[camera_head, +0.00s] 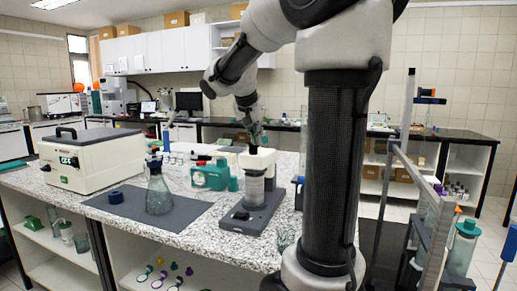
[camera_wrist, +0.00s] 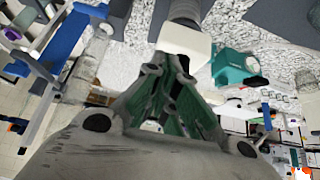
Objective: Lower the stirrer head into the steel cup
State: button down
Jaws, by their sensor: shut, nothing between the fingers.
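The stirrer stands on the speckled bench, with a dark base (camera_head: 240,220) and a white head (camera_head: 260,161) at the top. The grey steel cup (camera_head: 254,190) is upright on the base, directly under the head. Whether the head is in the cup or just above it, I cannot tell. My gripper (camera_head: 253,150) points down at the top of the head, with its fingers shut and nothing between them. In the wrist view the fingertips (camera_wrist: 170,65) are close against the white head (camera_wrist: 185,40); contact is unclear. Part of the cup (camera_wrist: 186,10) shows beyond it.
A teal device (camera_head: 211,176) stands left of the stirrer. A glass flask (camera_head: 158,194) and a dark blue ring (camera_head: 115,197) sit on a grey mat (camera_head: 185,218). A white instrument box (camera_head: 90,160) is at far left. A metal frame (camera_head: 398,165) stands at right.

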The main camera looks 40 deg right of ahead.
jog(key=a+v, duration=0.1)
jog(key=v, duration=0.5)
jog(key=h, duration=0.1)
send_over(262, 156)
jog(key=f, duration=0.5)
jog(key=shift+w+d+f, duration=0.15)
jog(key=shift+d+f, duration=0.05)
jog(key=shift+f, duration=0.15)
notch_tip(262, 156, down, 2)
jog(key=shift+a+f, duration=0.15)
jog(key=shift+f, duration=0.05)
jog(key=shift+f+t, duration=0.3)
jog(key=shift+f, duration=0.4)
jog(key=shift+a, duration=0.1)
jog(key=shift+s+a+f, duration=0.25)
jog(key=shift+a+f, duration=0.05)
jog(key=shift+f, duration=0.15)
jog(key=shift+s+a+f, duration=0.2)
jog(key=shift+a+f, duration=0.1)
jog(key=shift+f, duration=0.2)
